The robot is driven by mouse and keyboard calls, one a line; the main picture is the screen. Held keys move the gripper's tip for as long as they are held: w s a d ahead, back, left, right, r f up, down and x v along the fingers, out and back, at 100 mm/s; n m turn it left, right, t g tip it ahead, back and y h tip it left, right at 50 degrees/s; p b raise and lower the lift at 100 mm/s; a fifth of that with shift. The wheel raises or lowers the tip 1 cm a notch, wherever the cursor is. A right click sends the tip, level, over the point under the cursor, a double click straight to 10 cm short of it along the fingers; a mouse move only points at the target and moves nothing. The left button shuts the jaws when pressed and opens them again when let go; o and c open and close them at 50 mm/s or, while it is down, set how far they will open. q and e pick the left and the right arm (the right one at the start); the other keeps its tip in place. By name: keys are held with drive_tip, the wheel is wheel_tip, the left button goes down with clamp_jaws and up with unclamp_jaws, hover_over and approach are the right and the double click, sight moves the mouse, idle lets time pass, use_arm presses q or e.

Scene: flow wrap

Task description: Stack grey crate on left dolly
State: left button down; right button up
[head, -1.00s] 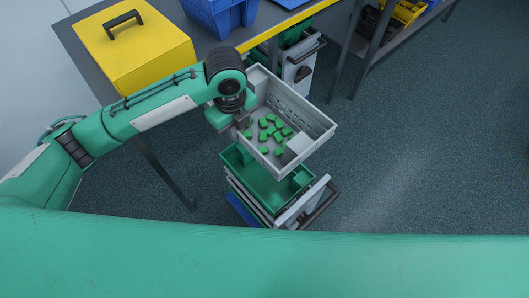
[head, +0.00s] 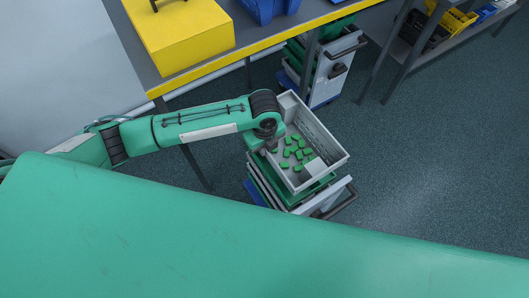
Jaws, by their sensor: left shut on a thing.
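The grey crate (head: 321,133) holds several small green pieces (head: 296,152). My left gripper (head: 271,146) is shut on its left wall; the arm partly hides the fingers. The crate is directly over the stack on the nearer dolly, roughly lined up with it. Its underside is hidden, so I cannot tell whether it rests on the green crate (head: 318,188) below or hangs just above. The left dolly (head: 252,192) shows a blue base at the left and a grey panel with a dark handle at the right. My right gripper is out of view.
A second dolly (head: 327,75) with stacked crates stands behind, by the yellow-edged table (head: 232,62). A yellow box (head: 182,38) and a blue bin (head: 265,10) are on that table. A shelf with bins (head: 455,20) is at the back right. The floor to the right is clear.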

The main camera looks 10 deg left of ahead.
use_arm(q)
drive_tip(key=shift+f, duration=2)
drive_tip(key=shift+f, duration=0.25)
drive_tip(key=c, duration=1.6)
unclamp_jaws()
wheel_tip(320, 180, up, 13)
drive_tip(key=shift+f, duration=0.1)
